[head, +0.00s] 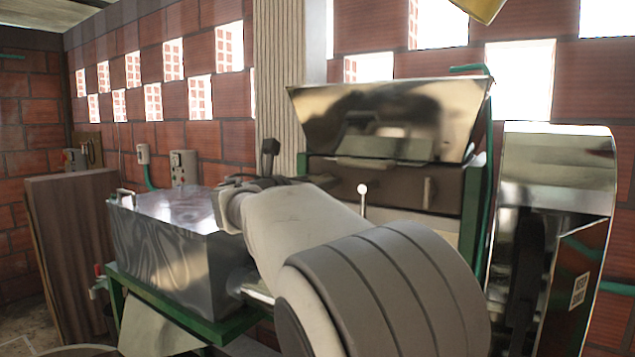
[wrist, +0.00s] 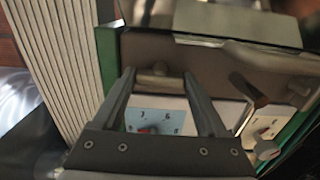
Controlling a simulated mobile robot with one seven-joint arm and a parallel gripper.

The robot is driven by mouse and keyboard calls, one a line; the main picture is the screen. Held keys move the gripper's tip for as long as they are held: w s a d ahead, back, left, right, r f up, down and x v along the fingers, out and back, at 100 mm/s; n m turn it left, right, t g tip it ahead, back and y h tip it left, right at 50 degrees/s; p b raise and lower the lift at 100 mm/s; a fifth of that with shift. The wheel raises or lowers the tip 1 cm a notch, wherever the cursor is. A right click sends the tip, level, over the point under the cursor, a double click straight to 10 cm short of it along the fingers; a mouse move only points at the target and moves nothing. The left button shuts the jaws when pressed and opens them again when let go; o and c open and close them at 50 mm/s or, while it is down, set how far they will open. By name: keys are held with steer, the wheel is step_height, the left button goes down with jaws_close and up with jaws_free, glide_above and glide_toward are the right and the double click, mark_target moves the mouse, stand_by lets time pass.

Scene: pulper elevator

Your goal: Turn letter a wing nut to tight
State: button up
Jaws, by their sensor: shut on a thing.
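In the wrist view my gripper (wrist: 158,74) reaches up to the brown front panel (wrist: 205,65) of the machine. Its two fingers are closed on a small tan wing nut (wrist: 153,81), which shows only partly between the tips. I see no letter on it, and its turn angle is hard to tell. A second wing-nut-like tab (wrist: 247,90) stands to the right on the same panel, apart from the fingers. It also shows in the head view (head: 427,190). In the head view my own arm hides most of the gripper and the held nut.
A numbered dial plate (wrist: 155,114) lies below the panel, seen between the fingers. A second plate (wrist: 262,128) and a white ball-ended lever (head: 362,190) are to the right. The steel hopper (head: 390,115) overhangs the panel. A metal box (head: 170,235) stands left, a ribbed column (head: 278,80) behind.

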steer(key=shift+f+m+b, duration=0.1)
steer(key=shift+m+b, duration=0.2)
steer(key=shift+b, duration=0.05)
steer(key=shift+m+b, duration=6.1)
steer(key=shift+m, duration=2.6)
steer(key=o, duration=1.3)
steer(key=shift+a, duration=0.1)
steer(key=b+v, duration=0.3)
steer(key=v, duration=1.4)
steer(key=shift+s, duration=0.25)
